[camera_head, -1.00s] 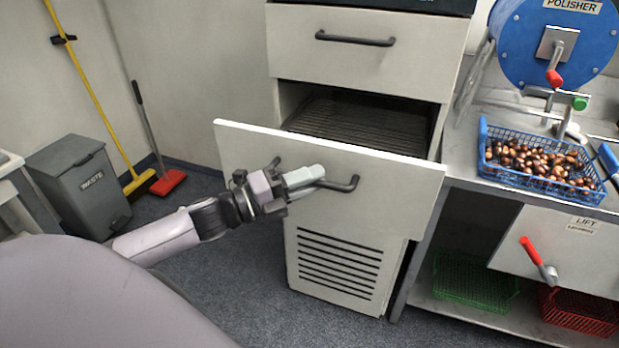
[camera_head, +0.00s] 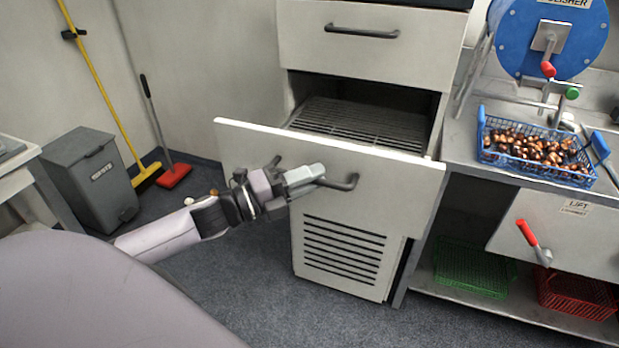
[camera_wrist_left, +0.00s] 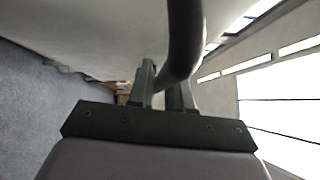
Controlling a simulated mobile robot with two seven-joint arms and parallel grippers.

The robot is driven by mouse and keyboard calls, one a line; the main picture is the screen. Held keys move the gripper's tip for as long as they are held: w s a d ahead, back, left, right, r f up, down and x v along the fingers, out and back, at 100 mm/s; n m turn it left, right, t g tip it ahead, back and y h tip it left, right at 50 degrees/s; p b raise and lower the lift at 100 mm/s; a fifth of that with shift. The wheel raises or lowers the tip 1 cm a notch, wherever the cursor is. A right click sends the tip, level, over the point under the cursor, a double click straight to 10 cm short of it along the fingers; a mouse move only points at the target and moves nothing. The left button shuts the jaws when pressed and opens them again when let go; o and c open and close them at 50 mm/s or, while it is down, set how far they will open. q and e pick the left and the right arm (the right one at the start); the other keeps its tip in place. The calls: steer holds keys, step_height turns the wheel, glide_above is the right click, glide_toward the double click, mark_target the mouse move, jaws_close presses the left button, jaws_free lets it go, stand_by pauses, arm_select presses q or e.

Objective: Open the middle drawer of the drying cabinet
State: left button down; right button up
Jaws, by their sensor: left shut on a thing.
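The drying cabinet (camera_head: 352,240) stands in the middle of the head view, with a vented lower panel. Its middle drawer (camera_head: 400,195) is pulled out, and the wire rack (camera_head: 360,122) inside shows behind the drawer front. The top drawer (camera_head: 375,60) is closed. My left gripper (camera_head: 312,178) is shut on the middle drawer's dark bar handle (camera_head: 345,183). In the left wrist view the handle (camera_wrist_left: 186,40) passes between the two fingers (camera_wrist_left: 162,90). My right gripper is in neither view.
A blue basket of chestnuts (camera_head: 487,140) sits on the steel bench at the right, below the blue polisher (camera_head: 510,40). Green (camera_head: 470,268) and red (camera_head: 575,295) crates sit on the shelf below. A waste bin (camera_head: 95,180) and brooms stand at the left.

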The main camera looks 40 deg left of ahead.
arm_select(q)
steer(key=c, duration=1.2)
jaws_free()
steer(key=shift+o, duration=0.2)
steer(key=shift+a, duration=0.1)
steer(key=r+b+v, duration=0.1)
steer(key=v, duration=0.6)
steer(key=shift+f, duration=0.45)
steer(key=shift+f, duration=0.15)
